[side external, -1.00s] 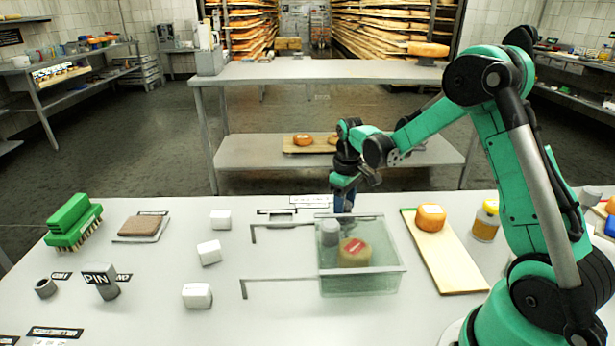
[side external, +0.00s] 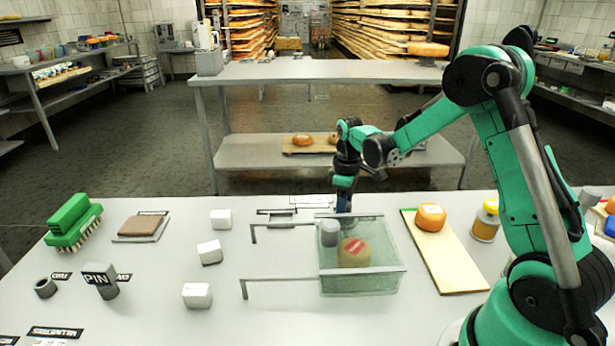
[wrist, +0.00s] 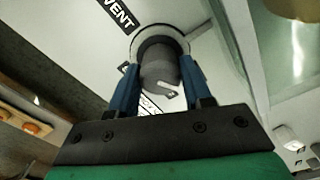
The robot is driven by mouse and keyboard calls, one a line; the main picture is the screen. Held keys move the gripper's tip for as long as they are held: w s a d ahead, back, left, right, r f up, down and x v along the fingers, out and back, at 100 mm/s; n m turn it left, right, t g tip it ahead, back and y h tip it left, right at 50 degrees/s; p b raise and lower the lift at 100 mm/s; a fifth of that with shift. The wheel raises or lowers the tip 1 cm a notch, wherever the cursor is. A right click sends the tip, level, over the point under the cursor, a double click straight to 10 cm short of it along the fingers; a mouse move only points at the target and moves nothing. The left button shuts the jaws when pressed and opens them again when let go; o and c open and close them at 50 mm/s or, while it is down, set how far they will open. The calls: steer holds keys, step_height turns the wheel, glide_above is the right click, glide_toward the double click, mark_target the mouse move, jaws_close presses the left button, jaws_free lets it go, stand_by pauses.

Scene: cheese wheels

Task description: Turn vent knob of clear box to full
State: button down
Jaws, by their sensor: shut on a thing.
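The clear box (side external: 385,282) stands on the table and holds a cheese with a red mark (side external: 354,252) and a grey cylinder (side external: 329,233). My gripper (side external: 344,208) points down at the box's far side. In the wrist view, its blue fingers (wrist: 158,88) are shut on a dark grey round knob (wrist: 160,68), one finger on each side. A pale ring surrounds the knob, and a light notched mark shows at its near edge. A "VENT" label (wrist: 117,14) lies beside it. The knob is hidden in the side view, and I cannot tell its setting.
A board with an orange cheese (side external: 431,217) and a yellow-lidded jar (side external: 486,221) stand right of the box. Metal rails (side external: 285,281) reach left from it. White blocks (side external: 209,252), a green brush (side external: 72,222) and a PIN cylinder (side external: 101,281) stand farther left.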

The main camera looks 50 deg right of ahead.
steer(key=shift+c, duration=1.8)
jaws_free()
steer(key=shift+r, duration=2.85)
steer(key=shift+a+r, duration=0.1)
steer(key=shift+a, duration=0.05)
steer(key=a+r+t, duration=0.1)
steer(key=a, duration=0.1)
steer(key=s+a+r+m, duration=0.1)
steer(key=a+r, duration=0.1)
steer(key=s+a+r+t, duration=0.1)
steer(key=a, duration=0.1)
steer(key=shift+s+a+r+t+h, duration=0.1)
steer(key=shift+s+r+t+h, duration=0.05)
steer(key=shift+r+t+h, duration=0.2)
steer(key=s+a+r+m+t, duration=0.1)
steer(key=s+a+m+t, duration=0.2)
steer(key=s+a, duration=0.3)
steer(key=shift+a+t, duration=0.75)
steer(key=shift+a, duration=0.25)
